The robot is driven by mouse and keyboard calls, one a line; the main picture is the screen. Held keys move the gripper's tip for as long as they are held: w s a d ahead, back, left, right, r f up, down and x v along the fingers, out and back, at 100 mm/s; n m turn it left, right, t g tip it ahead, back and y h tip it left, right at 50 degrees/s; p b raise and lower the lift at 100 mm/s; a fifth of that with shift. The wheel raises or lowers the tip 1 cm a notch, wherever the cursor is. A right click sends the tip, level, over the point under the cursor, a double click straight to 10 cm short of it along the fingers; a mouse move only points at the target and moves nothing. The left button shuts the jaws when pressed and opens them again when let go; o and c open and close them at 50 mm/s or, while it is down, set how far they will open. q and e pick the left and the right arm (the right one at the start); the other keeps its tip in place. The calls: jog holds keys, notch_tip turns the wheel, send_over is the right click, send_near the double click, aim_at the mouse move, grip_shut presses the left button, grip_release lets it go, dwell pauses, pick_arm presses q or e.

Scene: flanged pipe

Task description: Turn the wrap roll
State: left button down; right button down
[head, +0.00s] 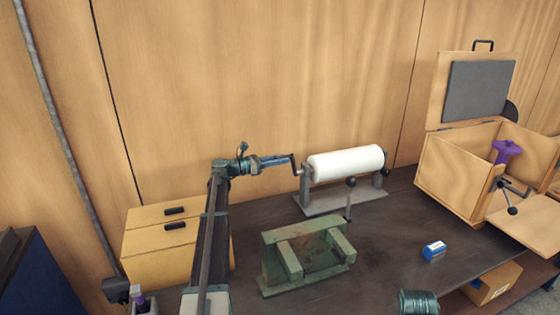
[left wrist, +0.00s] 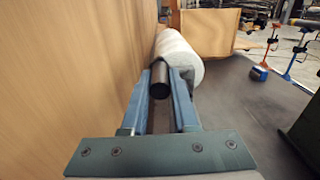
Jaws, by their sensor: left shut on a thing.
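The white wrap roll (head: 347,163) lies horizontally on a grey stand (head: 345,201) at the back of the dark bench. A crank with a dark handle is at its left end. My left gripper (head: 278,160) reaches in from the left and is shut on the crank handle. In the left wrist view the dark round handle (left wrist: 160,84) sits between the two blue fingers, with the white roll (left wrist: 180,55) just beyond. The fingers and handle partly hide the roll's near end there.
A green metal fixture (head: 305,255) with a ball-topped lever stands in front of the roll. An open wooden box (head: 460,182) with a purple object (head: 506,151) is at right. A small blue-and-white item (head: 434,250) lies on the bench. The wooden wall is close behind my left gripper.

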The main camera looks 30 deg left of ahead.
dwell(0.7)
pick_arm(q)
jog(key=shift+w+a+f+n+b, duration=0.35)
jog(key=shift+f+n+b, duration=0.1)
jog(key=shift+n, duration=0.45)
jog(key=n, duration=0.2)
jog(key=shift+w+a+f+n+b, duration=0.15)
jog(key=shift+a+f+n+b, duration=0.15)
jog(key=shift+f+b, duration=0.1)
jog(key=c, duration=0.7)
grip_release()
jog(key=shift+v, duration=3.75)
